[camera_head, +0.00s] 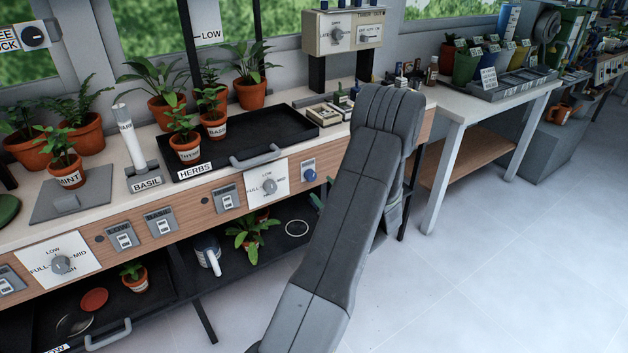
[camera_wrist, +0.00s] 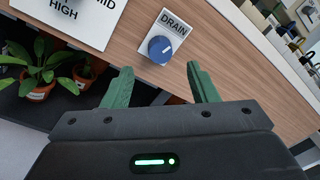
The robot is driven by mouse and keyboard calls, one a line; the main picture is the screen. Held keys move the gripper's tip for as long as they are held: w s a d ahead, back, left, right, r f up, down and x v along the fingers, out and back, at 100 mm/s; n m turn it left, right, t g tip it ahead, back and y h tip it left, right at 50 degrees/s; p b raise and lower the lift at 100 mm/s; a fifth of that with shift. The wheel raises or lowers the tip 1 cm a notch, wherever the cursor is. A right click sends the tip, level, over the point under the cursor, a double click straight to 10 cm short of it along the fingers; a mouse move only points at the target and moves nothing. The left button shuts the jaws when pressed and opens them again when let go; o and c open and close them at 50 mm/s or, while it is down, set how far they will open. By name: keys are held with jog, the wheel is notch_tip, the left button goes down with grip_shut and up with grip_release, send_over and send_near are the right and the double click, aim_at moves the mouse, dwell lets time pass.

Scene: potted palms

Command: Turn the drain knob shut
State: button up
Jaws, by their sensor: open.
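The drain knob (camera_wrist: 160,49) is a round blue knob on a pale plate (camera_wrist: 173,27) marked DRAIN, set in the wood-fronted bench edge. A light mark shows on its face. In the head view the blue knob (camera_head: 309,175) is just left of my arm. My gripper (camera_wrist: 158,86) has two green fingers, spread open and empty. In the wrist view the knob lies beyond the fingertips, between their lines, and appears apart from them. In the head view my gripper is mostly hidden behind my arm.
A white dial panel (camera_head: 268,187) is left of the knob, with a tray handle (camera_head: 255,156) above it. A potted plant (camera_wrist: 38,75) stands on the lower shelf. Above, a black herb tray (camera_head: 285,128) holds pots. The floor (camera_head: 480,270) at right is clear.

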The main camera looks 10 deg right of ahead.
aim_at(312, 178)
jog(key=x, duration=0.6)
jog(key=shift+w+a, duration=0.1)
jog(key=shift+w, duration=0.1)
jog(key=c, duration=1)
jog(key=shift+o, duration=0.2)
jog(key=shift+f+b, duration=0.15)
jog(key=shift+b, duration=0.2)
